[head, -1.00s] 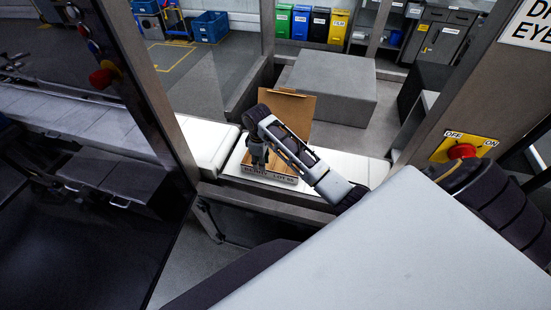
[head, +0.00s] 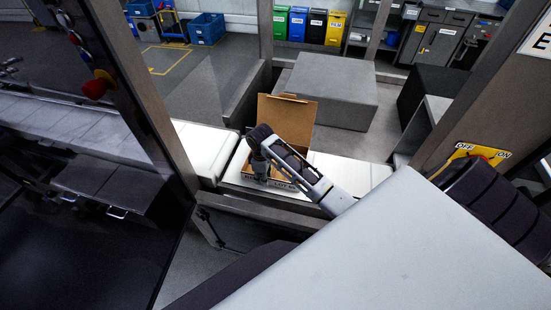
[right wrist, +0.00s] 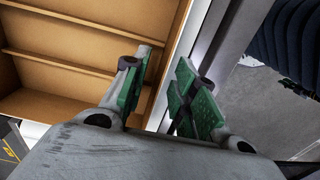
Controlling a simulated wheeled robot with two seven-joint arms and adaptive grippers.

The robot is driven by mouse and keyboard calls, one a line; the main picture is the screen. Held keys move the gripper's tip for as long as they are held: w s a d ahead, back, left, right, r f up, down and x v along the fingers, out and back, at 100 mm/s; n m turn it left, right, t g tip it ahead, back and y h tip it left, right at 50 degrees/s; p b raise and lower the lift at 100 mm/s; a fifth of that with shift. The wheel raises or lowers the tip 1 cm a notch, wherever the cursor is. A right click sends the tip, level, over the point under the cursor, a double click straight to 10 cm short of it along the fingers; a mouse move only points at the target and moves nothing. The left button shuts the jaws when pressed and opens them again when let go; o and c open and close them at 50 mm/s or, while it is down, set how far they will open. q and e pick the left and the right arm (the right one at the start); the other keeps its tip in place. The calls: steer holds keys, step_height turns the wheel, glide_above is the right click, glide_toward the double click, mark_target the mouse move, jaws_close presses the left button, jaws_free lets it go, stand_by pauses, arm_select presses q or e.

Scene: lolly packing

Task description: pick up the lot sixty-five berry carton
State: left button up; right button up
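The brown cardboard carton (head: 288,115) stands on the white conveyor in the head view, its lid raised at the back. My right gripper (head: 262,170) is at the carton's front wall, pointing down. In the right wrist view the carton's inside (right wrist: 70,70) fills the upper left. The green-padded fingers of the right gripper (right wrist: 163,92) stand apart, with the carton's wall edge running between them. Contact with the wall cannot be told. My left gripper is out of view.
The white conveyor (head: 203,150) runs left and right of the carton. A grey block (head: 325,90) stands behind it. A dark upright post (head: 140,90) is at left, and a yellow switch panel (head: 470,155) at right. Coloured bins (head: 317,24) stand far back.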

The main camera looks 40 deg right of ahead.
steer(key=shift+s, duration=0.1)
jaws_close()
steer(key=shift+r, duration=0.2)
stand_by(0.4)
steer(key=shift+r+b, duration=0.6)
steer(key=shift+r, duration=4.25)
